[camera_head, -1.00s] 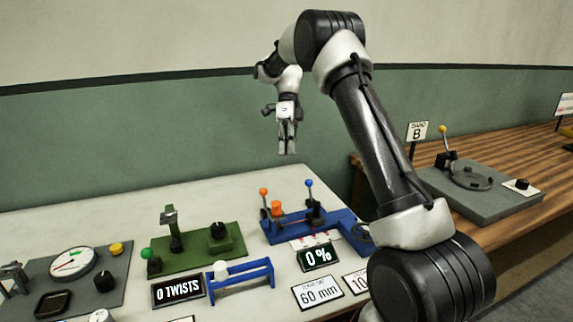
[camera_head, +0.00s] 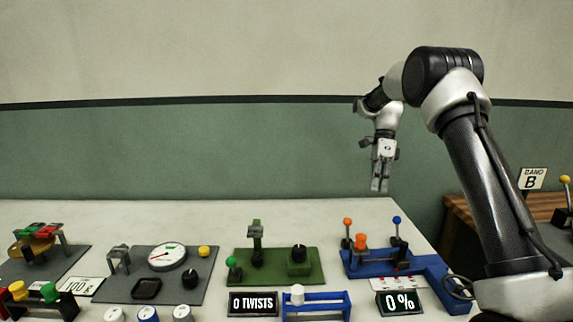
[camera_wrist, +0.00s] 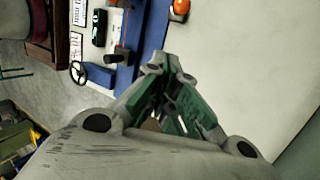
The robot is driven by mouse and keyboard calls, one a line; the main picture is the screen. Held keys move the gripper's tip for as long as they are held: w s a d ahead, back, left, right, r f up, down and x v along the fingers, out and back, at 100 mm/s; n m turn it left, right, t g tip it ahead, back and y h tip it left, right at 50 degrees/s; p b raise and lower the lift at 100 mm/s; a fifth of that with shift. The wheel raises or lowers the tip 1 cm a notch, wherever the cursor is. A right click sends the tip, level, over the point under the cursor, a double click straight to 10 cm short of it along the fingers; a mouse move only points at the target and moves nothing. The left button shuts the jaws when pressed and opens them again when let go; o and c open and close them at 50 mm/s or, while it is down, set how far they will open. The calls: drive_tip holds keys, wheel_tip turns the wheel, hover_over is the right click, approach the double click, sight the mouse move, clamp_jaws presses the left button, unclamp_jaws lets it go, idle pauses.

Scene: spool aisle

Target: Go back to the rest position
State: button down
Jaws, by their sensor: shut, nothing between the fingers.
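My gripper (camera_head: 380,186) hangs fingers down in the head view, in front of the green wall band and above the back right of the white table (camera_head: 200,212). It is shut and empty, and it touches nothing. In the wrist view my gripper (camera_wrist: 160,65) shows with its fingers together. The blue fixture (camera_head: 375,262) with an orange knob stands below it on the table. The same blue fixture (camera_wrist: 126,75) shows at the top of the wrist view.
A wooden bench (camera_head: 462,212) with a "BAND B" sign (camera_head: 533,179) stands at right. The air around my gripper is clear.

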drive_tip(key=s+d+r+n+t, duration=0.1)
drive_tip(key=s+r+n+t, duration=0.2)
drive_tip(key=s, duration=0.9)
drive_tip(key=s+d+r+n+t+h, duration=0.1)
drive_tip(key=s+d+r+n+t, duration=0.1)
drive_tip(key=s+n, duration=0.7)
drive_tip(key=s+d+r+n+t+h, duration=0.1)
drive_tip(key=s+r+n+t, duration=0.3)
drive_tip(key=s, duration=1.2)
wheel_tip(320, 180, up, 2)
drive_tip(key=d+n, duration=0.1)
drive_tip(key=n, duration=0.2)
drive_tip(key=shift+d+r+t, duration=0.15)
drive_tip(key=shift+d+t, duration=0.1)
drive_tip(key=shift+t, duration=0.05)
drive_tip(key=shift+s, duration=0.15)
